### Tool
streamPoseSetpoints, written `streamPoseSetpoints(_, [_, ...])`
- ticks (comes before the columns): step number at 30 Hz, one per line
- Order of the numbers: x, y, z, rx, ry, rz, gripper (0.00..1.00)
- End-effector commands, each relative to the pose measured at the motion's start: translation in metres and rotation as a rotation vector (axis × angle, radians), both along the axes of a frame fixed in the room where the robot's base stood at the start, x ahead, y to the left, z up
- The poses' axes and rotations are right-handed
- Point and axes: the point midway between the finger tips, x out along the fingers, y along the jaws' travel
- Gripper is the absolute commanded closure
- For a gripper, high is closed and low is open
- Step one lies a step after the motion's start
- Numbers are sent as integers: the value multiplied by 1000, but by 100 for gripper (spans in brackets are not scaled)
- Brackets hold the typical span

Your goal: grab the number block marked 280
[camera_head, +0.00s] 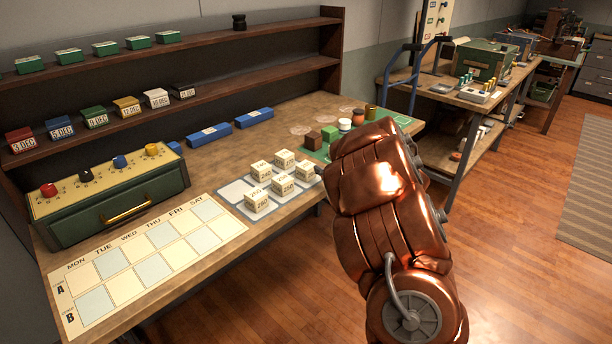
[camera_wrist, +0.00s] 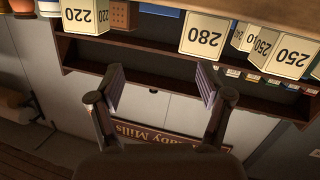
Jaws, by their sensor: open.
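The number block marked 280 (camera_wrist: 203,38) is a cream cube with dark digits at the top centre of the wrist view. A block marked 220 (camera_wrist: 86,14) shows to its left, and other number blocks (camera_wrist: 291,55) show to its right. In the head view several cream number blocks (camera_head: 282,185) stand on a grid tray (camera_head: 234,191); their digits are too small to tell which is 280. In the wrist view my gripper (camera_wrist: 161,80) is open and empty, its fingertips below and apart from the 280 block. My copper arm hides the gripper in the head view.
The blocks are near the front edge of a wooden bench (camera_head: 222,154). A green drawer box (camera_head: 113,194) and a weekday chart (camera_head: 150,262) are to the left. Coloured blocks (camera_head: 330,134) are behind on the right. Dark shelves (camera_head: 250,80) run along the wall.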

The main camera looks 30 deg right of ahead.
Motion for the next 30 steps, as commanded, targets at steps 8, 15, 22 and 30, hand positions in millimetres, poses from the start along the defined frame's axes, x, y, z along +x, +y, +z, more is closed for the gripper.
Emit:
streamPoseSetpoints(8, [-18, 23, -30, 169, -115, 193, 22])
streamPoseSetpoints(15, [-16, 33, -30, 209, -144, 240, 22])
streamPoseSetpoints(22, [4, 37, -29, 208, -145, 238, 22])
streamPoseSetpoints(30, [29, 42, -21, 208, -146, 240, 22])
